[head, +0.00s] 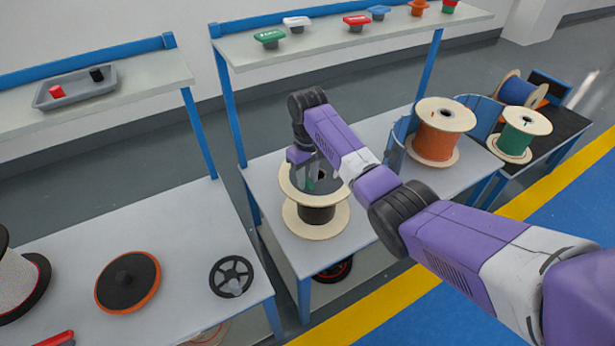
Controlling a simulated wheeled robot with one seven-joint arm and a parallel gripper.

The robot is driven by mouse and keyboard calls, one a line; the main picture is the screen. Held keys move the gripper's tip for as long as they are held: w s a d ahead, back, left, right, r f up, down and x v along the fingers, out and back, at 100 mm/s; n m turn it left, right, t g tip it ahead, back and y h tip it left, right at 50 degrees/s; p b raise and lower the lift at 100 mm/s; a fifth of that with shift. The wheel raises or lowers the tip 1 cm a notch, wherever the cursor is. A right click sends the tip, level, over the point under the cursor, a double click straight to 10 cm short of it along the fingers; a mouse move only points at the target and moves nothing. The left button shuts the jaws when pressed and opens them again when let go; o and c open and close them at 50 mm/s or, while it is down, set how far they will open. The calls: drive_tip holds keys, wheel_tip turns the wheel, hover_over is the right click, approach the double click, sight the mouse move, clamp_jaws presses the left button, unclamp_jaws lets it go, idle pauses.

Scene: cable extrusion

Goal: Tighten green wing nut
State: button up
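My gripper (308,172) points down over the top of a spool wound with black cable (317,214), which stands upright on the middle table. A small green part (310,185) shows at the gripper's fingertips, near the spool's centre hole; it may be the green wing nut, but it is too small to be sure. My arm hides part of the spool's top flange. I cannot tell whether the fingers are shut on the green part.
An orange-cable spool (438,135) and a green-cable spool (518,136) stand to the right. A shelf above (340,45) holds several coloured handled pieces. The left table (190,225) carries a black handwheel (231,277) and an orange-rimmed disc (128,282). A grey tray (75,88) sits upper left.

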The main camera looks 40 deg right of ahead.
clamp_jaws()
